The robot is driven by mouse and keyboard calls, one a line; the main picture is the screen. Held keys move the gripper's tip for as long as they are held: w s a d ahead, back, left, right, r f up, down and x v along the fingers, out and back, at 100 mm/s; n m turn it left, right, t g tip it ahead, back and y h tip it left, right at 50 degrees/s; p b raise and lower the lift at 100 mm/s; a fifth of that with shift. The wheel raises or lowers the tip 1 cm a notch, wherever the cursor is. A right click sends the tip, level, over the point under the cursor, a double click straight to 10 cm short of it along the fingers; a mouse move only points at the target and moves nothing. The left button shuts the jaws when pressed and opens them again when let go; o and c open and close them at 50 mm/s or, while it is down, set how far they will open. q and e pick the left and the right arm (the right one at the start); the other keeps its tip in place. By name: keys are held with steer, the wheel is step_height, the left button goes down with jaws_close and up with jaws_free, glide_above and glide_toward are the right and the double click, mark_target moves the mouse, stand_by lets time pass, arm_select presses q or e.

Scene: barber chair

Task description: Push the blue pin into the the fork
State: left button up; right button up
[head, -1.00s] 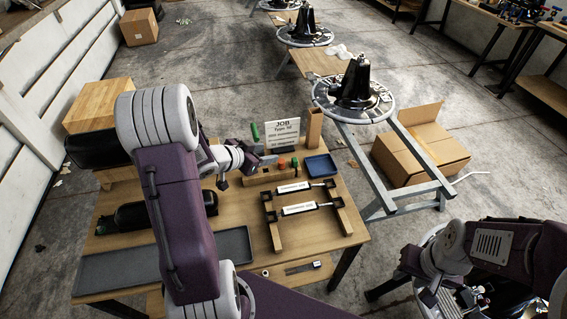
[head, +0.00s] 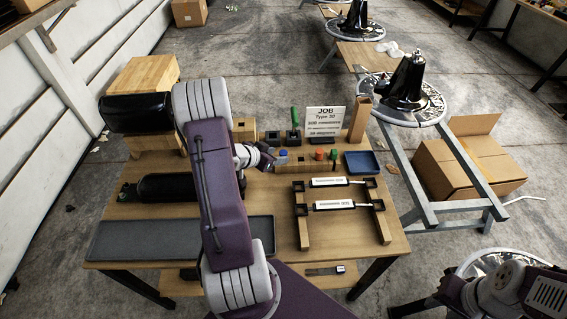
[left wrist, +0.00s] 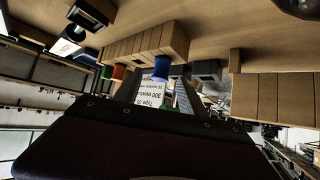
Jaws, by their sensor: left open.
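The blue pin (head: 283,153) stands in a wooden block (head: 292,166) on the table, left of an orange-red and a green pin. It also shows in the left wrist view, as a blue cylinder (left wrist: 161,67) at the block's end. My left gripper (head: 268,160) is just left of the blue pin, beside the block. In the left wrist view its grey fingers (left wrist: 160,93) are apart, with the pin seen in line with the gap; I see no contact. I cannot make out the fork for sure. My right arm shows at the bottom right, its gripper out of frame.
Two white-labelled cylinders (head: 334,204) lie across wooden supports. A blue tray (head: 362,162), a job card (head: 325,121) and a green-handled tool (head: 294,122) stand near the block. A grey tray (head: 140,239) and black cushion (head: 165,188) are at left.

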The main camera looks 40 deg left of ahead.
mark_target(281, 155)
arm_select(q)
steer(key=b+x, duration=0.1)
steer(key=x, duration=0.3)
steer(key=shift+f, duration=0.1)
steer(key=shift+w+f, duration=0.2)
steer(key=shift+w, duration=0.3)
steer(key=shift+s+r, duration=0.1)
steer(key=shift+c, duration=0.9)
jaws_close()
step_height(281, 155, up, 5)
steer(key=shift+a+f+p, duration=0.1)
steer(key=shift+p, duration=0.9)
steer(key=w+d+r, duration=0.2)
steer(key=d+r, duration=0.4)
steer(key=d, duration=0.5)
steer(key=shift+d, duration=0.4)
